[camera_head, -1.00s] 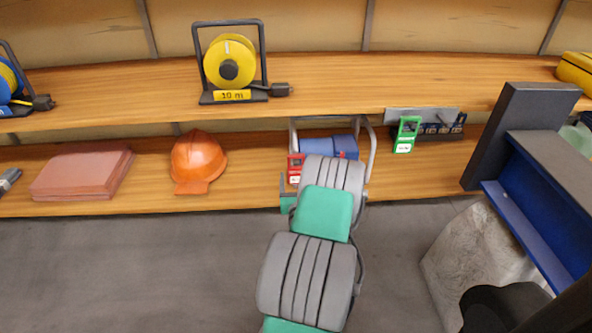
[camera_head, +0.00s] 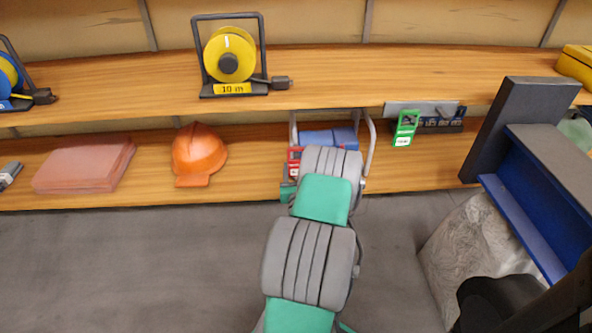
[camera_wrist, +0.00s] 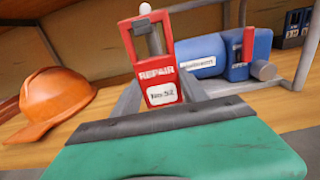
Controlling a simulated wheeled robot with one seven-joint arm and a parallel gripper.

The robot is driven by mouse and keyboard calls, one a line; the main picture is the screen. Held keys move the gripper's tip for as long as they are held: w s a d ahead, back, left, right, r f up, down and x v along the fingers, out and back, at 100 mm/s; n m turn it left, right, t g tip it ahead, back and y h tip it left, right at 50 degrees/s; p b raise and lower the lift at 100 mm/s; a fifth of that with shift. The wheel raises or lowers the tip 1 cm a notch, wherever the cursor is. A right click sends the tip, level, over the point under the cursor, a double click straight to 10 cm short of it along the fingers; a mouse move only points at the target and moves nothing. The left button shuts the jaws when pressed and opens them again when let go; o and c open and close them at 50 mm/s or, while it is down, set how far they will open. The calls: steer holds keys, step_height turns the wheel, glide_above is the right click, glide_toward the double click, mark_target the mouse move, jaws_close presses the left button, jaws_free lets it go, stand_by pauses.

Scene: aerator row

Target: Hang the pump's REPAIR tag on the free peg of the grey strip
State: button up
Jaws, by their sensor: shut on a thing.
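The red REPAIR tag, number 52, stands upright in the wrist view (camera_wrist: 158,70), and its red edge shows left of my arm in the head view (camera_head: 294,158). My gripper (camera_wrist: 158,92) is shut on its lower part. A white-tipped pin shows at the tag's top slot; I cannot tell whether the tag still hangs on it. The blue pump (camera_wrist: 205,55) lies behind, inside a grey tube frame, partly hidden by my arm in the head view. The grey strip (camera_head: 400,107) is on the shelf edge to the right. A green tag (camera_head: 405,129) hangs at its left; a bare peg (camera_head: 444,112) shows at its right.
An orange helmet (camera_head: 198,153) and reddish stacked sheets (camera_head: 85,165) lie on the lower shelf. A yellow cable reel (camera_head: 230,58) stands on the upper shelf. A dark box with blue labels (camera_head: 445,125) sits behind the strip. A dark and blue structure (camera_head: 530,200) stands at the right.

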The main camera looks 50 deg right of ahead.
steer(key=shift+c, duration=1)
steer(key=shift+r, duration=0.1)
steer(key=shift+r+p, duration=0.75)
steer(key=shift+p, duration=0.1)
steer(key=shift+a+f, duration=0.1)
steer(key=shift+s+a+b, duration=0.15)
steer(key=shift+s+b, duration=0.05)
steer(key=shift+b, duration=0.2)
steer(key=shift+s+a+b, duration=0.45)
steer(key=shift+b, duration=0.05)
steer(key=b+v, duration=0.4)
steer(key=v, duration=0.2)
steer(key=shift+a, duration=0.3)
